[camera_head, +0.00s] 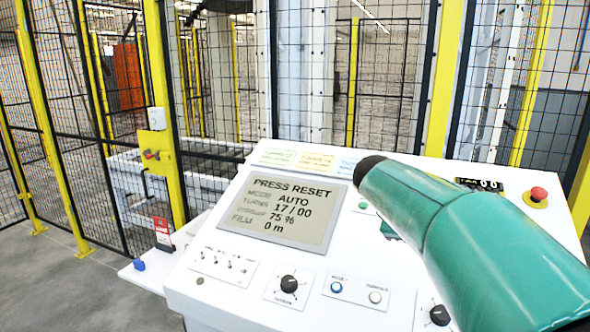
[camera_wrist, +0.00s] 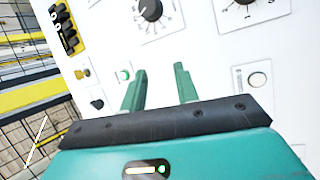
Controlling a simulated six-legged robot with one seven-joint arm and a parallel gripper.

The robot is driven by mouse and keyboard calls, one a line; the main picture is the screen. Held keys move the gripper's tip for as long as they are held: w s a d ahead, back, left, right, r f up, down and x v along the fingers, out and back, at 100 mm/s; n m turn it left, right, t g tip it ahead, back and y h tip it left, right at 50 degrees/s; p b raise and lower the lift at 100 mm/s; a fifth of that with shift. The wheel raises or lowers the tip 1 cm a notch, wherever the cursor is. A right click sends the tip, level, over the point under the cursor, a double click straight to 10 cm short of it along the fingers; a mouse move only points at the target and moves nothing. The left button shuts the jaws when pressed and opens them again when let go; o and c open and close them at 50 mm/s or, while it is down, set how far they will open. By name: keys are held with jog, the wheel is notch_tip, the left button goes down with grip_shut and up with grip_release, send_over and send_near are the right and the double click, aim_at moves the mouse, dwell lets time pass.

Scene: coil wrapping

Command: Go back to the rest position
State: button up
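The white control panel (camera_head: 235,262) stands right in front of me. Its display (camera_head: 286,212) reads PRESS RESET, AUTO, 17 / 00, 75 % and 0 m. My green arm reaches over the panel's right half and hides part of it. In the wrist view my gripper (camera_wrist: 161,85) points at the panel face, its two green fingers apart with nothing between them. Whether the fingertips touch the panel I cannot tell.
A red mushroom button (camera_head: 538,194) sits at the panel's upper right. Black knobs (camera_head: 289,284) line its lower part. Behind stands a mesh fence with yellow posts (camera_head: 160,110). Grey floor is clear at far left.

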jog(key=s+a+f+m+y, duration=0.2)
jog(key=s+a+f+m, duration=0.1)
jog(key=s, duration=0.6)
jog(key=s+a+f+m+y, duration=0.2)
jog(key=s+a+f+m, duration=0.1)
jog(key=s, duration=0.6)
jog(key=s+a+f+m+t+y, duration=0.1)
jog(key=s+a+f+m+y, duration=0.2)
jog(key=s, duration=0.6)
jog(key=shift+s+a+f+m, duration=0.3)
jog(key=shift+a+m, duration=0.25)
jog(key=shift+m, duration=0.35)
jog(key=shift+w, duration=0.1)
jog(key=shift+c, duration=0.4)
